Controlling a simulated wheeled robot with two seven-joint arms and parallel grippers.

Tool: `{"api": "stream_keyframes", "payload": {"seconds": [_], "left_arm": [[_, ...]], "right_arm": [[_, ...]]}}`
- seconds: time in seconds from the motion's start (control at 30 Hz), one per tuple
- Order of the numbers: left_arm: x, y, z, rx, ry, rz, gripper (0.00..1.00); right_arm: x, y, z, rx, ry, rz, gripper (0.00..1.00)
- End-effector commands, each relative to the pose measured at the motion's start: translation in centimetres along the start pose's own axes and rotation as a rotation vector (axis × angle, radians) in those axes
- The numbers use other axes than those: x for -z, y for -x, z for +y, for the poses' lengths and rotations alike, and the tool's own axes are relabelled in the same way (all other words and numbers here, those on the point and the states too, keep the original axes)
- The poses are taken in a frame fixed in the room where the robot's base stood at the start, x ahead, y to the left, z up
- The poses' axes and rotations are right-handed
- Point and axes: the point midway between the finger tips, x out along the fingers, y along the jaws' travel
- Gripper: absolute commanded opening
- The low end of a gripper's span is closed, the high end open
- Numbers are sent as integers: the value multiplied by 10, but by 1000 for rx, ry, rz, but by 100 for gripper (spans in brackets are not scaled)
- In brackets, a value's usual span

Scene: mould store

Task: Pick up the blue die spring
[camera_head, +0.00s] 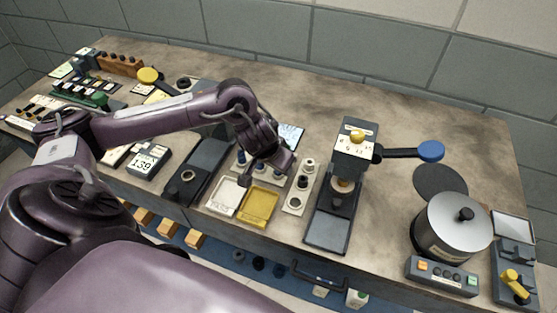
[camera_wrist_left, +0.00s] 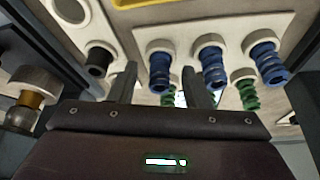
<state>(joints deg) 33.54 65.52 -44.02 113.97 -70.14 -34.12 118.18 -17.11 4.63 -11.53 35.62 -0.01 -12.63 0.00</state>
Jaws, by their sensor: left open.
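Several blue die springs stand in a row in white collars in the left wrist view: a left one (camera_wrist_left: 160,78), a middle one (camera_wrist_left: 214,70) and a right one (camera_wrist_left: 270,64). A blue spring (camera_head: 241,157) also shows in the head view beside my left gripper. My left gripper (camera_wrist_left: 160,70) is open and empty, its fingers apart, with the left blue spring appearing between them. I cannot tell how far the fingers are from it. In the head view my left gripper (camera_head: 262,175) hides most of the spring stand. My right gripper is in neither view.
Green springs (camera_wrist_left: 247,93) stand behind the blue ones. White (camera_head: 226,195) and yellow (camera_head: 258,205) trays lie in front of the stand. A holder with round parts (camera_head: 299,188) and a press (camera_head: 354,155) stand to the right.

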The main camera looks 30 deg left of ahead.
Motion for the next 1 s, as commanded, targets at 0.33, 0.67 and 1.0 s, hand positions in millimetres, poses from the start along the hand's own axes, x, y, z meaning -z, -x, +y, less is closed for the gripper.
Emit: {"api": "stream_keyframes", "payload": {"seconds": [0.33, 0.67, 1.0], "left_arm": [[0, 1, 0, -1, 0, 1, 14], [0, 1, 0, -1, 0, 1, 0], [12, 26, 1, -2, 0, 6, 0]], "right_arm": [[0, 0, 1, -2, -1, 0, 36], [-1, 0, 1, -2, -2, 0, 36], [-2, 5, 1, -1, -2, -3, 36]]}}
